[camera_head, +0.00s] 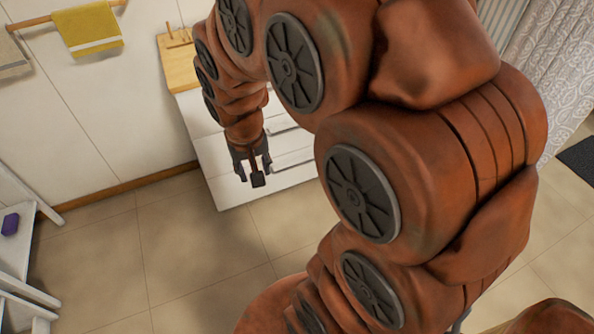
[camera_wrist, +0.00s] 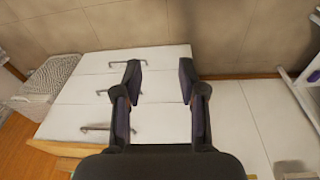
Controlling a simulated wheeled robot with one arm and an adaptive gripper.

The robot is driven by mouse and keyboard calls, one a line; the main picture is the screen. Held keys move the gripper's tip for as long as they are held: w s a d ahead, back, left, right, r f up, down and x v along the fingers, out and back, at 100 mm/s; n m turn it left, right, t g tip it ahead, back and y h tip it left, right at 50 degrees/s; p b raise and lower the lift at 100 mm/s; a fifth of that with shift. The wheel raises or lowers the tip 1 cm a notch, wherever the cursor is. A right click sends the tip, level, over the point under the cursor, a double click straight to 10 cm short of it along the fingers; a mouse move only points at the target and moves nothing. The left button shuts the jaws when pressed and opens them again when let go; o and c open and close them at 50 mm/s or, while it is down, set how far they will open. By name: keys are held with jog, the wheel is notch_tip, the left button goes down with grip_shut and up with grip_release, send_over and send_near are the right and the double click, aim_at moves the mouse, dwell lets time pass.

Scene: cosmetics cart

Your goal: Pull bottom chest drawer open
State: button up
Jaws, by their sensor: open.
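The white chest (camera_head: 206,150) stands against the wall with its drawer fronts facing me. In the wrist view its wooden top is at the lower edge, so the bottom drawer (camera_wrist: 85,62) is the uppermost panel. In the head view my gripper (camera_head: 253,176) hangs in front of the drawer fronts. In the wrist view my gripper (camera_wrist: 161,75) is open and empty, its fingers apart. All drawers look closed. My arm hides part of the chest in the head view.
The other two handles (camera_wrist: 103,92) (camera_wrist: 97,127) show on the higher drawers. A white basket (camera_wrist: 48,75) stands beside the chest. A white shelf (camera_head: 18,240) with a purple item (camera_head: 10,223) is at the left. The tiled floor (camera_head: 180,235) before the chest is clear.

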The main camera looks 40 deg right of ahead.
aim_at(298, 165)
jog(key=w+d+f+m+t+h+b, duration=0.1)
jog(key=w+d+f+m+t+b, duration=0.2)
jog(key=w+d+f+m+b, duration=0.75)
jog(key=w+d+f+n+t+h+b, duration=0.2)
jog(key=w+d+f+t+b, duration=0.3)
jog(key=w+d+f, duration=1.3)
jog(key=s+d+f+m+t+b, duration=0.1)
jog(key=d+f+m+t+b, duration=0.3)
jog(key=f, duration=0.7)
jog(key=s+d+f+m+h+b, duration=0.1)
jog(key=d+f+m+b, duration=0.1)
jog(key=d+f+b, duration=0.6)
jog(key=s+d+f+m+t+b, duration=0.1)
jog(key=d+f+m+t+b, duration=0.2)
jog(key=f, duration=1)
jog(key=shift+n+g, duration=0.25)
jog(key=shift+g, duration=0.35)
jog(key=shift+w+a+b+x, duration=0.15)
jog(key=shift+b+x, duration=0.4)
jog(key=shift+x, duration=0.6)
jog(key=shift+a+b+x, duration=0.25)
jog(key=shift+b+x, duration=0.35)
jog(key=shift+x, duration=0.6)
jog(key=shift+w+a+b+x, duration=0.15)
jog(key=shift+b+x, duration=0.4)
jog(key=shift+x, duration=0.6)
jog(key=shift+s, duration=0.1)
grip_shut()
